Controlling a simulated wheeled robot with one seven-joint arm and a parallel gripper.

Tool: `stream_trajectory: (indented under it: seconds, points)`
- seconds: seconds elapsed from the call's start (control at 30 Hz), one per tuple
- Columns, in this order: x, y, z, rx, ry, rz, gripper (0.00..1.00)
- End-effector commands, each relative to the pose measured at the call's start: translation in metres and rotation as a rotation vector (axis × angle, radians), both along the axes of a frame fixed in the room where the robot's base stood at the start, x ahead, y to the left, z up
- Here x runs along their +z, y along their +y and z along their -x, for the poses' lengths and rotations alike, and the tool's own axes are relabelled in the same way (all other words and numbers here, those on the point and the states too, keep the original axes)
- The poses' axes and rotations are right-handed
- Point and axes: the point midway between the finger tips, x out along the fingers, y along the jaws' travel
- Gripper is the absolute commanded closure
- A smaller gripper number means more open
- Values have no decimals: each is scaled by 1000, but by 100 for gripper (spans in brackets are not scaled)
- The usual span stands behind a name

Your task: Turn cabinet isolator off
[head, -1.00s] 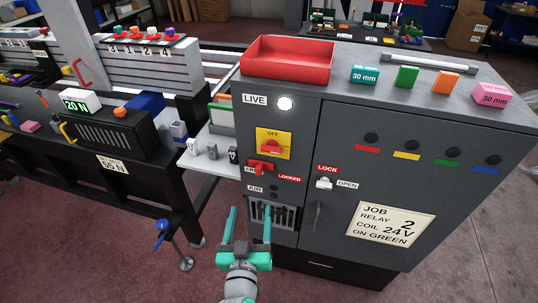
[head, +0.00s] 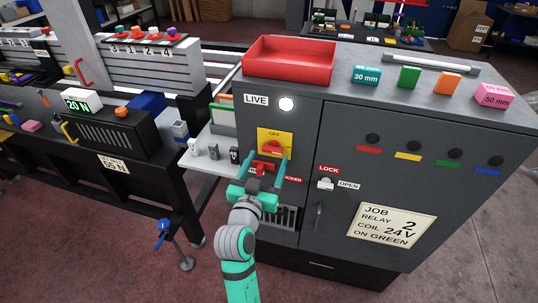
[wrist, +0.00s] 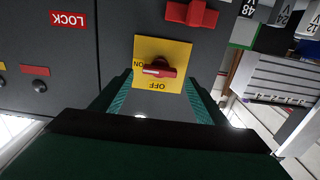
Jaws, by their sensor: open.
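The cabinet isolator is a red rotary handle (head: 272,147) on a yellow plate (head: 263,135) at the cabinet's upper left. In the wrist view the red handle (wrist: 160,72) lies sideways on the yellow plate (wrist: 178,50), which appears upside down. A pale mark is on the handle's end toward ON; OFF is at a right angle to it. My gripper (head: 264,160) is open and empty, fingers pointing at the panel just below the isolator. In the wrist view the fingers lie either side of the plate's lower part, apart from the handle. The white lamp (head: 286,104) by LIVE looks bright.
A red lever (head: 262,167) with a LOCKED label sits just below the isolator, partly behind my gripper. A LOCK/OPEN latch (head: 325,184) and door handle (head: 318,215) are to the right. A red tray (head: 290,62) and coloured blocks stand on the cabinet top.

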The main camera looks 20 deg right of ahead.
Motion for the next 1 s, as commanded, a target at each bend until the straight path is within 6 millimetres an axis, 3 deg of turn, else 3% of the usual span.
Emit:
stream_trajectory:
  seconds: [0.23, 0.6, 0.63, 0.8, 1.0]
  points:
    - [0, -17, -23, -1, -1, -1, 32]
    - [0, -16, -29, 5, 0, 0, 32]
    - [0, -16, -29, 5, 0, 0, 35]
    - [0, -16, -29, 5, 0, 0, 74]
    - [0, -16, -29, 5, 2, 5, 74]
